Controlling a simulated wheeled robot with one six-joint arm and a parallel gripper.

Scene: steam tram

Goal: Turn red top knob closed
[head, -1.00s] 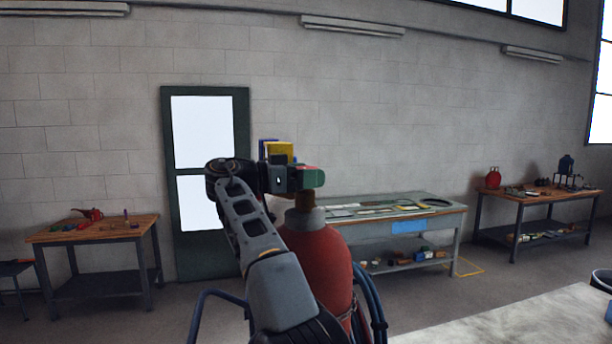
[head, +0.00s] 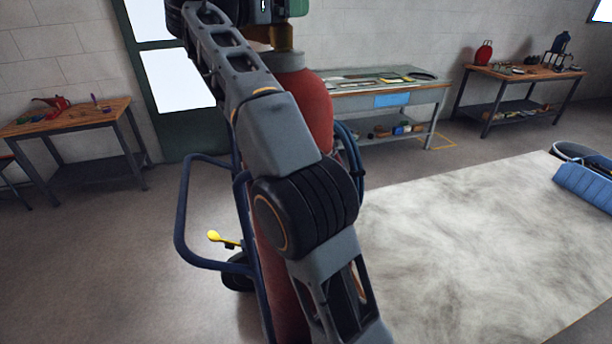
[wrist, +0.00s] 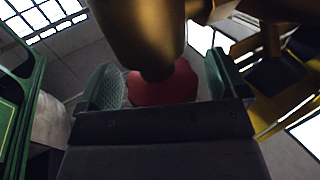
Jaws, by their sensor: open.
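The red knob (wrist: 165,84) shows in the wrist view, between the two green-padded fingers of my gripper (wrist: 162,79). The jaws are open, with a visible gap beside the knob on each side. A brass valve body (wrist: 142,32) stands in front of the knob and hides part of it. In the head view my gripper (head: 280,8) is at the top edge, partly cut off, just above the brass neck of the red cylinder (head: 308,98). I cannot make out the knob in the head view.
A blue tubular cart frame (head: 183,215) surrounds the cylinder. A yellow-tipped lever (head: 214,236) sits low on it. A pale slab surface (head: 470,250) lies to the right. Workbenches (head: 75,118) stand along the wall. A yellow frame (wrist: 272,118) shows beside the gripper in the wrist view.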

